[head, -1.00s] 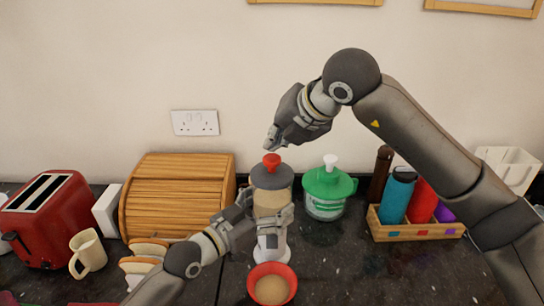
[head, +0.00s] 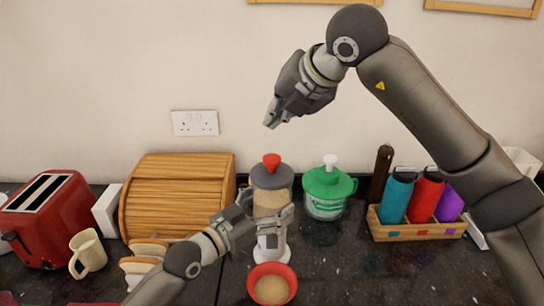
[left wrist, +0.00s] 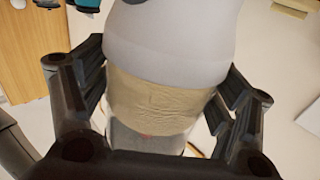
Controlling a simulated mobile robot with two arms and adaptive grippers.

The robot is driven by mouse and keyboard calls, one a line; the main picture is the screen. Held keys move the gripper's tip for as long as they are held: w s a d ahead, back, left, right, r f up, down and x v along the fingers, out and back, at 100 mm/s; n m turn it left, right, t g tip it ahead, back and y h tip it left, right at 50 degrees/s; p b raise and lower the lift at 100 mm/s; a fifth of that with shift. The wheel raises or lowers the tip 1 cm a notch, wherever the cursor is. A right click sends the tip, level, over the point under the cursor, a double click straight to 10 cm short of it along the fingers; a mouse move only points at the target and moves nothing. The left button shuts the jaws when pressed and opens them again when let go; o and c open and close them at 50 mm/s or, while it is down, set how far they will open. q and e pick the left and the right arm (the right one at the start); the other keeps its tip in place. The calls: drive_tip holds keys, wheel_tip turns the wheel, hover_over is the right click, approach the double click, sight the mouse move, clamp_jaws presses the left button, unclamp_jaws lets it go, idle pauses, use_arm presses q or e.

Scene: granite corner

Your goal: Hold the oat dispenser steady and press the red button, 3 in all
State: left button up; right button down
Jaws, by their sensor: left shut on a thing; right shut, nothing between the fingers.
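The oat dispenser (head: 272,180) stands upright on the dark counter, with a grey lid and oats in its clear body. Its red button (head: 271,161) is on top and uncovered. My left gripper (head: 268,217) is shut around the dispenser's body. The left wrist view shows the fingers on both sides of the dispenser (left wrist: 155,100). A red bowl (head: 291,285) with oats in it stands below the dispenser's spout. My right gripper (head: 270,122) is shut and empty, above the red button and clear of it.
A green-lidded container (head: 328,185) stands close right of the dispenser. A wooden bread bin (head: 175,190), red toaster (head: 48,220) and cream mug (head: 87,252) are at left. A wooden crate (head: 418,233) with bottles stands at right. The front right counter is clear.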

idle(0.4)
use_arm(q)
drive_tip(key=o, duration=1.5)
drive_tip(key=shift+a, duration=0.1)
